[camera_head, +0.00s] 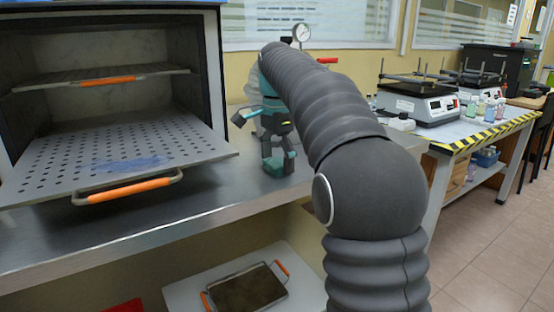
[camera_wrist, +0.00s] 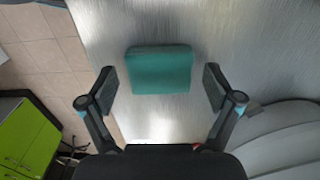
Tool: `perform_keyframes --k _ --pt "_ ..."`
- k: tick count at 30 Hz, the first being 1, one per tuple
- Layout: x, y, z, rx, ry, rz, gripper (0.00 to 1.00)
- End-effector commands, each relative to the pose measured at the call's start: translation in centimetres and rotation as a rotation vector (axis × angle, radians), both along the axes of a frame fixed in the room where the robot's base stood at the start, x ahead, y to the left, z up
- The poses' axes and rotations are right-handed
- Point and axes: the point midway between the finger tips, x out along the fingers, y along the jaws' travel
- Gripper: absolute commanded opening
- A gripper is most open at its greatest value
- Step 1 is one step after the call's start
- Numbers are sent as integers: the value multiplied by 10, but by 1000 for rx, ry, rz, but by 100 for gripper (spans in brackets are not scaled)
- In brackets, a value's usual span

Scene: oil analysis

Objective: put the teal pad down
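The teal pad (camera_head: 279,164) is a small block on the metal counter (camera_head: 215,193), right of the open oven. It appears to rest on the counter top. In the wrist view the pad (camera_wrist: 160,70) lies over the brushed metal, between my two fingers. My gripper (camera_head: 276,146) points down just above the pad. In the wrist view my gripper (camera_wrist: 161,84) is open, with a visible gap between each finger and the pad. The pad's far side is hidden in the head view.
A perforated oven shelf (camera_head: 60,160) with an orange handle (camera_head: 128,190) juts out at the left. A pressure gauge (camera_head: 301,33) stands behind my arm. A tray (camera_head: 247,290) with orange handles sits below the counter. The counter in front of the pad is clear.

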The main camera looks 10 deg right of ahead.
Motion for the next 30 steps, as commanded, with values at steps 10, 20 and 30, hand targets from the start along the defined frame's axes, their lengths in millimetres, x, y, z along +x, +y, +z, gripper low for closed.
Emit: perform_keyframes --k 10,20,30 --pt "0 0 5 0 0 0 92" --pt "1 0 57 0 -1 0 92" --pt "1 0 77 0 1 0 92"
